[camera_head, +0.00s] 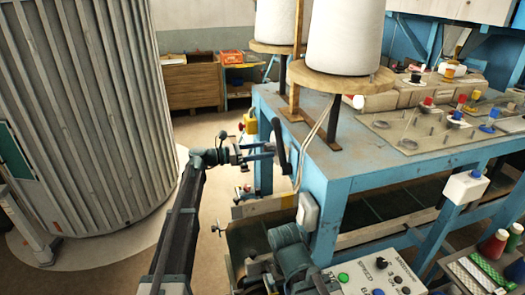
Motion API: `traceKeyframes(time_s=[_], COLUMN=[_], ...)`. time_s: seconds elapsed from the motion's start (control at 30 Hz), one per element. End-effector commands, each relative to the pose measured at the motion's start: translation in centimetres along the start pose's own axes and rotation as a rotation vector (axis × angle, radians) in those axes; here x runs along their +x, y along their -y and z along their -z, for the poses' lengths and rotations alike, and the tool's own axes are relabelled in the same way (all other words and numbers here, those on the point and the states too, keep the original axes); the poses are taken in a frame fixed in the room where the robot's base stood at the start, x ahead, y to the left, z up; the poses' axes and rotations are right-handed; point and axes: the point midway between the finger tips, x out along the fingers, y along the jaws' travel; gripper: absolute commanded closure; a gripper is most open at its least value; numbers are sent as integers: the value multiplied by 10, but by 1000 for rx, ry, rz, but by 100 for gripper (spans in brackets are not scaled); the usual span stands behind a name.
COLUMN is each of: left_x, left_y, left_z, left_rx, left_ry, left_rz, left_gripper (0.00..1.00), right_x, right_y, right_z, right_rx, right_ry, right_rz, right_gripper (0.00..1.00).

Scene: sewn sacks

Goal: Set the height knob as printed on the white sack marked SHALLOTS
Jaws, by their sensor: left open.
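My left gripper (264,151) is open. It points right, with its fingertips beside a black curved wheel or knob (281,145) at the left end of the blue machine table (310,165). I cannot tell whether they touch it, nor whether this is the height knob. A grey control panel (370,275) at the lower right has a green button and black knobs. Its small print is too blurred to read. No white sack marked SHALLOTS is visible. My right gripper is not in view.
White thread cones (345,38) stand on round wooden discs above the table. A grey-green motor-like unit (290,248) is at the lower middle. A large ribbed silo (85,110) fills the left. Colored spools (494,244) sit at the lower right. Open floor lies behind my left arm.

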Motion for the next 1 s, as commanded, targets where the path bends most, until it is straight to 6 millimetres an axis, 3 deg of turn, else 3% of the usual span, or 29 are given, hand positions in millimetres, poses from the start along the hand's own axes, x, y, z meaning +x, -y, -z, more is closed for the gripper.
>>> traceKeyframes(time_s=[0.17,0.63,1.0], left_x=[0,0,0], left_y=[0,0,0], left_z=[0,0,0], left_rx=[0,0,84], left_ry=[0,0,-2], left_rz=[0,0,0], left_gripper=[15,99,99], right_x=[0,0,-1], right_y=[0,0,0], right_z=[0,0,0], right_rx=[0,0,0], right_ry=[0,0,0], right_rz=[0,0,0], right_gripper=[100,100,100])
